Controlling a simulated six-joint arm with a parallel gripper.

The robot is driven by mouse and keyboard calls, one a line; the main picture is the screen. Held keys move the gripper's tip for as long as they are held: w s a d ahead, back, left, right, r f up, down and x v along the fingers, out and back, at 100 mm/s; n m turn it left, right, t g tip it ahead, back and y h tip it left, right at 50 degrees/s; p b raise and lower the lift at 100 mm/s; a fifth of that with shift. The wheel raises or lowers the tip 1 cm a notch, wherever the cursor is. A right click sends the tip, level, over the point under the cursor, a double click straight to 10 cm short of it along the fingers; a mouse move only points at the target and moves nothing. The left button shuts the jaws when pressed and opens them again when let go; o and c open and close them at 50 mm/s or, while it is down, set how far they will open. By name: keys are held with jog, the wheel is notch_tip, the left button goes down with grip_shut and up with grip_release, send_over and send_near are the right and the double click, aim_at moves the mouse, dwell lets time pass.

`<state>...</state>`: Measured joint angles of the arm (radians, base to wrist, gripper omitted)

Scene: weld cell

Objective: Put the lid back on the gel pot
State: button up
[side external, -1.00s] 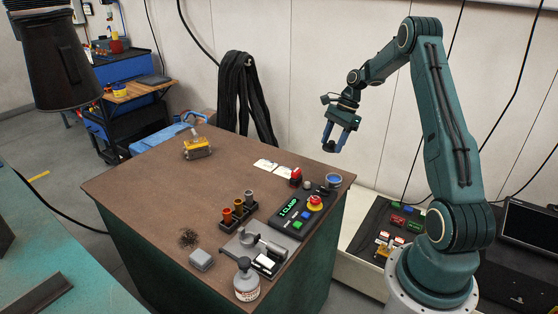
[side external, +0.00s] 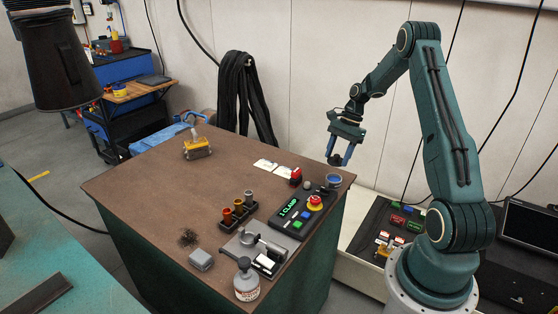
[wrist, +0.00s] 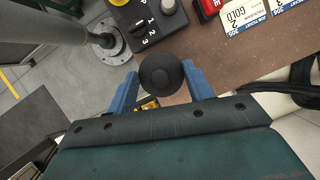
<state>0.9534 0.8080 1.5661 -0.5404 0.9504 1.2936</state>
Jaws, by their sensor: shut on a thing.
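My gripper (side external: 338,161) is shut on the dark round lid (side external: 335,159). In the wrist view the lid (wrist: 161,74) shows its round top and knob between my two blue fingers. The open gel pot (side external: 334,181), a small round pot with blue inside, stands at the right back corner of the brown bench. In the side view the lid hangs just above the pot, with a small gap. In the wrist view I cannot make out the pot, which the lid and gripper seem to hide.
The bench edge (side external: 349,190) is close on the right. The bench's middle (side external: 190,180) is clear.

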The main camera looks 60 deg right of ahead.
jog(key=shift+f, duration=2.7)
jog(key=shift+f, duration=0.1)
dwell(0.5)
jog(key=o, duration=1.5)
jog(key=shift+r, duration=3.5)
